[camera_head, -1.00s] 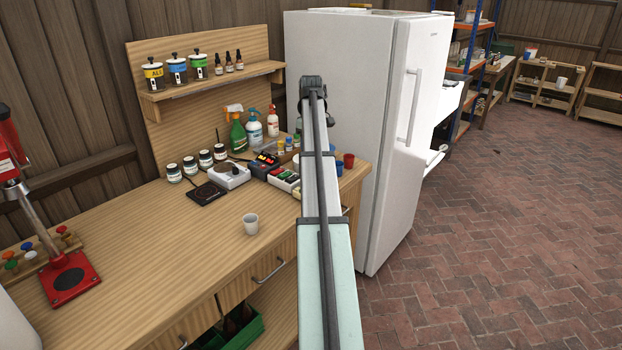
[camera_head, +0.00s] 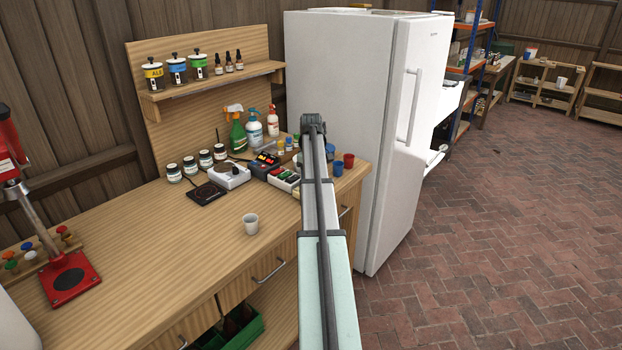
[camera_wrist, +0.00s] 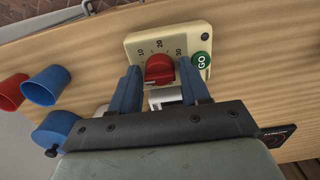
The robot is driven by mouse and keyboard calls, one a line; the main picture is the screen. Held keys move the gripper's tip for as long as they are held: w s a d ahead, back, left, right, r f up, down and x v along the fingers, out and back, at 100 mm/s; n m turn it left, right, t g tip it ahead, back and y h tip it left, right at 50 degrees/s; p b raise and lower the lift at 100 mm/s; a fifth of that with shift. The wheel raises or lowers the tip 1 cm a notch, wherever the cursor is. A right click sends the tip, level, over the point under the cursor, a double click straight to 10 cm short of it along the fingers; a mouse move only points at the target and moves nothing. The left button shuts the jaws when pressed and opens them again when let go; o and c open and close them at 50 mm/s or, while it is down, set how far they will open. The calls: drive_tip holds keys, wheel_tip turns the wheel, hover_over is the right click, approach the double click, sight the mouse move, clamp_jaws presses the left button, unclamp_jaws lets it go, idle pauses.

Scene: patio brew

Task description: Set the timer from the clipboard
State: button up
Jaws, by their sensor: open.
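The timer (camera_wrist: 143,46) is a cream box in the wrist view. It has a red dial (camera_wrist: 159,70), marks 10, 20 and 30, and a round green GO button (camera_wrist: 201,61) to the right. My gripper (camera_wrist: 160,68) is open, with one blue finger on each side of the red dial. I cannot tell whether the fingers touch it or exactly where the dial points. In the head view my arm hides the gripper, and I cannot make out the timer. I see no clipboard in either view.
In the wrist view a red cup (camera_wrist: 12,92) and blue cup (camera_wrist: 43,86) stand left of the timer. In the head view, a scale (camera_head: 228,175), jars and bottles crowd the bench back. A pale cup (camera_head: 250,224) stands on clear bench (camera_head: 170,260). The fridge (camera_head: 345,110) is beside the bench.

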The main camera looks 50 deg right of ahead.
drive_tip(key=c, duration=0.8)
drive_tip(key=shift+o, duration=0.2)
drive_tip(key=m, duration=0.4)
drive_tip(key=shift+m, duration=2.9)
drive_tip(key=o, duration=0.8)
drive_tip(key=shift+c, duration=0.2)
